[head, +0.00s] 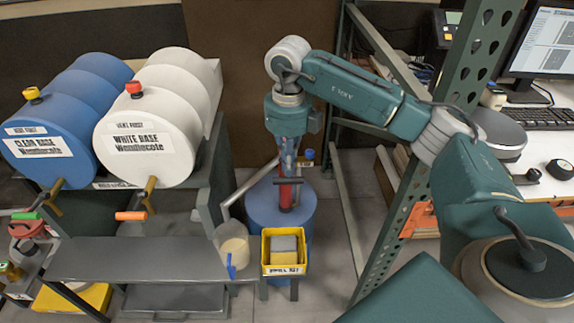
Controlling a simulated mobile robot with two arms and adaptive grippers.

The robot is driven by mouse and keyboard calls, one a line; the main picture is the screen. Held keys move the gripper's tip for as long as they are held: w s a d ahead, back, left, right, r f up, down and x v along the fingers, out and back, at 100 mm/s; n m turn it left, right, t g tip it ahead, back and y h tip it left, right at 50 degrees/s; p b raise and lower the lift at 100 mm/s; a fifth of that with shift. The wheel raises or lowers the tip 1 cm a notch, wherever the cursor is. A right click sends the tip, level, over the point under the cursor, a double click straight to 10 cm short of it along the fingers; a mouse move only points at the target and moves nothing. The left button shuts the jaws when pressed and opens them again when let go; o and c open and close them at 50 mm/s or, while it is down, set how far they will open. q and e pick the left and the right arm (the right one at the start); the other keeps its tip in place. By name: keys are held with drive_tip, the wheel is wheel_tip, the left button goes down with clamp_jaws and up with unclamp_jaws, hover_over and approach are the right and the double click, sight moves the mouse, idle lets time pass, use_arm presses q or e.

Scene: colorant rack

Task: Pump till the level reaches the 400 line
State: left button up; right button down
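A blue drum (265,203) stands on the floor in the middle, with a red pump (285,194) upright on its top. My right gripper (287,172) points straight down over the pump. Its fingers overlap the upper part of the pump, and I cannot tell whether they close on it. A translucent jug (233,240) is left of the drum, at the end of the grey bench. It holds some cream-coloured liquid in its lower part. Its level lines, including any 400 line, are too small to read. My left gripper is not in view.
A yellow bin (266,252) with grey and yellow sponges stands right of the jug. A blue drum (50,140) and a white drum (150,130) lie on a rack at the left. A green perforated post (400,190) rises right of the pump, beside a computer desk.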

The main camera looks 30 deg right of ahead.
wheel_tip(320, 180, up, 6)
drive_tip(key=p, duration=0.4)
idle(0.5)
